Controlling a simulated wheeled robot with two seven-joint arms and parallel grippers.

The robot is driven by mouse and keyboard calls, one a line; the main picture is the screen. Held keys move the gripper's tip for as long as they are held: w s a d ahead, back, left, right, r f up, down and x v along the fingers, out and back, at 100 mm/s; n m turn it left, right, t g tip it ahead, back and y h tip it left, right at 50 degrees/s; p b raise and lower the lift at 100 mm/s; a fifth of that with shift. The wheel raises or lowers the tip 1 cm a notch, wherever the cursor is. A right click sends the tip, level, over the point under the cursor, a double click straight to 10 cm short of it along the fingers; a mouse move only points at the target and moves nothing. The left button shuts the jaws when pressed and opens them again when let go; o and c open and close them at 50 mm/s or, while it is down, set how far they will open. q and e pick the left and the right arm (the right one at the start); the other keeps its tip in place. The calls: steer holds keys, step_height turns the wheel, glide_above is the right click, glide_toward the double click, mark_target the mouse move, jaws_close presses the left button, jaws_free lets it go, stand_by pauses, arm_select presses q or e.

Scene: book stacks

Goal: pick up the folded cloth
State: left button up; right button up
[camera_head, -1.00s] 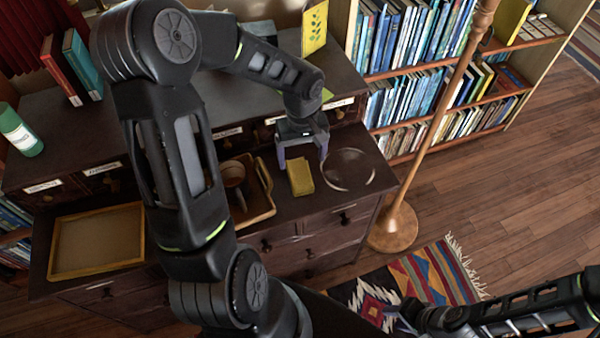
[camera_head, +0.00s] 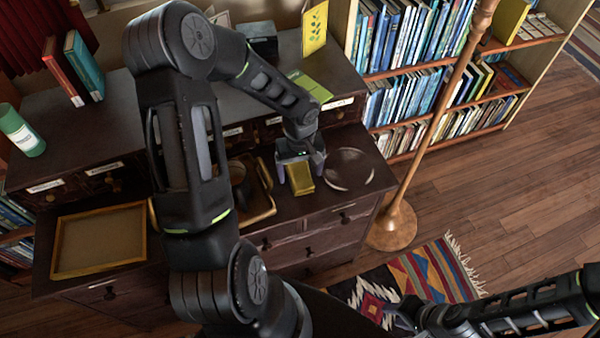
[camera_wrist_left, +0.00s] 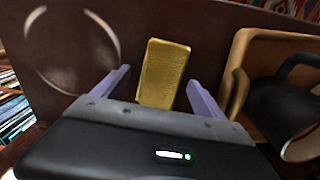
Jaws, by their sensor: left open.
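The folded cloth (camera_head: 301,180) is a small yellow rectangle lying on the dark cabinet top. It also shows in the left wrist view (camera_wrist_left: 164,72), upper middle, between the finger lines. My left gripper (camera_head: 300,170) is open, with its two purple fingers on either side of the cloth's near end in the wrist view (camera_wrist_left: 158,88). I cannot tell how far above the top the fingertips are. My right gripper (camera_head: 402,318) is at the lower right of the head view, small and partly dark; its jaws are unclear.
A wooden tray (camera_head: 268,207) with a dark mug (camera_wrist_left: 285,105) stands close beside the cloth. A round glass-like dish (camera_head: 349,169) lies on its other side. A shallow framed tray (camera_head: 98,240) is at the left. A lamp pole (camera_head: 430,130) stands right of the cabinet.

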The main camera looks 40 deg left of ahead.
mark_target(300, 171)
stand_by(0.5)
arm_select(q)
steer(key=c, duration=1.4)
step_height(300, 171, up, 10)
steer(key=shift+b, duration=0.35)
